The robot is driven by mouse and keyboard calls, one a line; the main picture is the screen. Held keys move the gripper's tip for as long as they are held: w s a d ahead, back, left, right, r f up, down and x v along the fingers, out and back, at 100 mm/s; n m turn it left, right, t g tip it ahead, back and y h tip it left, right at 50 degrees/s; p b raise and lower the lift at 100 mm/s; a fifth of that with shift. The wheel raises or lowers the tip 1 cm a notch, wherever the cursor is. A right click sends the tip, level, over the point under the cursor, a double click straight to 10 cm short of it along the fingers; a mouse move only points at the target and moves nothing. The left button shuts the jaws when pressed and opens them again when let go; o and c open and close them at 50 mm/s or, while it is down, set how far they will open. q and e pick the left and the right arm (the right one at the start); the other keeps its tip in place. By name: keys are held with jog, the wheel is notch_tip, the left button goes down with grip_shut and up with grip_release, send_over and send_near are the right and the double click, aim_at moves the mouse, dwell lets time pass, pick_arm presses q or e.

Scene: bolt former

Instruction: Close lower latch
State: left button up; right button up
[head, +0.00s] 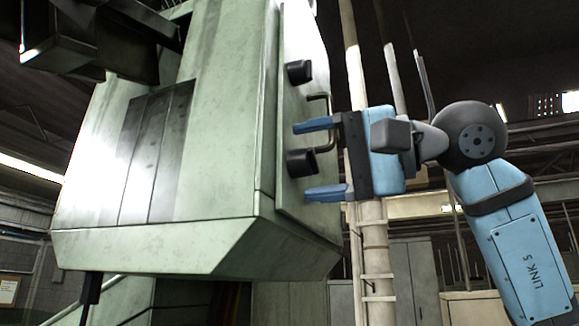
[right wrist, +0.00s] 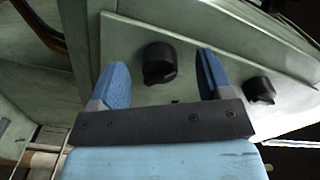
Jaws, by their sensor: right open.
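The lower latch (head: 301,162) is a dark round knob on the green panel of the machine. The upper latch (head: 299,72), of the same look, sits above it. My right gripper (head: 303,160) is open, with blue fingers pointing left, one above and one below the lower latch in the head view. In the right wrist view, one latch knob (right wrist: 159,63) shows between the fingertips of the right gripper (right wrist: 160,72). The other knob (right wrist: 259,90) is to the right, outside the fingers. I cannot tell whether either finger touches the knob. My left gripper is not in view.
A dark bent handle (head: 329,122) stands out from the panel (head: 290,35) between the two latches, close to the upper finger. The large green machine housing (head: 225,120) fills the left and middle. A pale vertical pipe (head: 374,250) stands behind my right gripper.

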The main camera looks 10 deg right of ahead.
grip_shut()
jog(key=n+p, duration=0.1)
jog(key=n, duration=0.3)
jog(key=n+p, duration=0.1)
jog(key=n, duration=0.2)
jog(key=shift+n, duration=0.4)
grip_release()
jog(key=shift+s+d, duration=0.1)
jog(key=shift+d, duration=0.05)
